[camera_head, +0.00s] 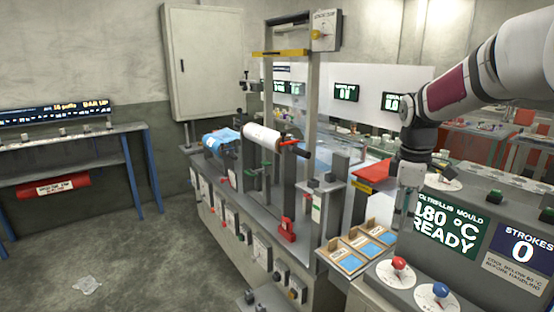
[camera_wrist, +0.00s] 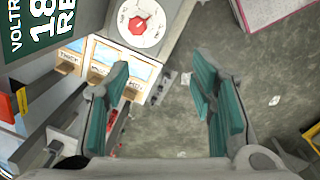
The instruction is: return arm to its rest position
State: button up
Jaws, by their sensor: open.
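My arm comes in from the upper right of the head view, with a white and dark red link, and bends down at a dark joint. My gripper (camera_head: 408,205) hangs below it, in front of the mould machine (camera_head: 505,215) with its green "180 °C READY" sign. In the wrist view my gripper (camera_wrist: 161,82) has its two teal fingers wide apart with nothing between them. Below the fingers are the grey floor and the edge of the bench. Whether the fingers touch the machine cannot be told in the head view.
A red-knobbed dial (camera_head: 397,270) and a blue-knobbed dial (camera_head: 437,296) sit on the machine front close to my gripper. Sample trays (camera_head: 362,248) stand to its left. The roller rig (camera_head: 262,137) fills the middle. Open floor (camera_head: 90,270) lies at left.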

jog(key=s+a+r+m+t, duration=0.1)
jog(key=s+a+r+m, duration=0.25)
jog(key=s, duration=0.45)
jog(key=s+a+r+m+t, duration=0.1)
jog(key=s+a+r+m, duration=0.3)
jog(key=s, duration=0.4)
jog(key=s+a+f+m+t, duration=0.2)
jog(key=s+a+m, duration=0.2)
jog(key=s, duration=0.9)
jog(key=shift+s+f+y, duration=0.2)
jog(key=shift+s+y, duration=0.05)
jog(key=shift+y, duration=0.15)
jog(key=shift+a, duration=0.1)
